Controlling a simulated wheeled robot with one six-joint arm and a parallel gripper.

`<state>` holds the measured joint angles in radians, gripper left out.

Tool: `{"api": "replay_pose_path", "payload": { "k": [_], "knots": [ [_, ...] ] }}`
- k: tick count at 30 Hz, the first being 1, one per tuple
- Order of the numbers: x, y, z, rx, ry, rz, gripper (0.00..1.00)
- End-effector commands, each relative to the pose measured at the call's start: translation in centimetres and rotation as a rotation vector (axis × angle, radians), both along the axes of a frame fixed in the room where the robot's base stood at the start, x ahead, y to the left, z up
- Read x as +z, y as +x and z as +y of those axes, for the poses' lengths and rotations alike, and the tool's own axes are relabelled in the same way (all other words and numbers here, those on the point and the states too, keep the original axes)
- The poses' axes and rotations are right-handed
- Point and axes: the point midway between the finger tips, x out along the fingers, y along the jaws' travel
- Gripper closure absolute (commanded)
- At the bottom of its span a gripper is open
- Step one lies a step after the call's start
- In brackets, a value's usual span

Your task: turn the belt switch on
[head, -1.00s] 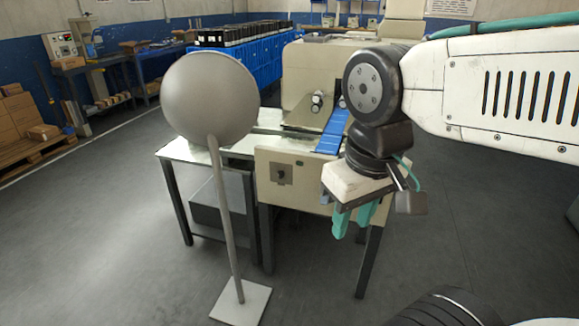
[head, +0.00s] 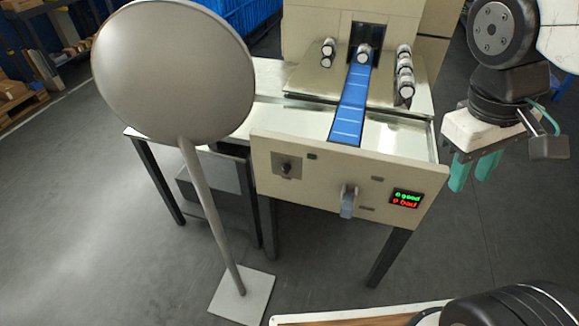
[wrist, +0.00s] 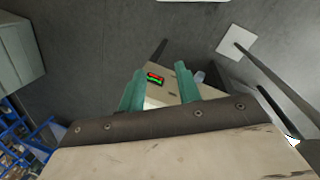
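The cream control panel (head: 330,185) is on the front of the wrapper table. On its left is a small dark rotary knob on a square plate (head: 287,167). Near its lower middle is a grey-blue lever switch (head: 348,202), which hangs down. I cannot read which one is the belt switch. My gripper (head: 474,174) is to the right of the panel, apart from it, with its teal fingers spread and empty.
A grey disc on a pole (head: 175,70) stands left of the panel on a square base (head: 243,296). A blue belt (head: 350,110) runs behind the panel, with rolls (head: 405,75) beside it. The panel's display (head: 406,198) shows green and red text.

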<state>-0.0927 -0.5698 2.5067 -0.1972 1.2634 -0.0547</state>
Motion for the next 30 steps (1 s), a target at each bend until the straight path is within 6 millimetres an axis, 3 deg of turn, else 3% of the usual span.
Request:
{"api": "replay_pose_path", "payload": {
  "k": [7, 14, 17, 23, 27, 30],
  "knots": [
    [-2.3, 6.6, -1.2, 0.386, -0.342, 0.280, 0.66],
    [-5.3, 14.0, 0.8, 0.765, -0.669, 0.499, 0.66],
    [-7.2, 17.4, 2.9, 0.935, -0.817, 0.583, 0.66],
    [-12.4, 23.2, 9.1, 1.274, -1.124, 0.727, 0.66],
    [-17.4, 25.9, 14.8, 1.512, -1.351, 0.806, 0.66],
    [-21.6, 26.8, 19.1, 1.677, -1.515, 0.847, 0.66]
  ]
}}
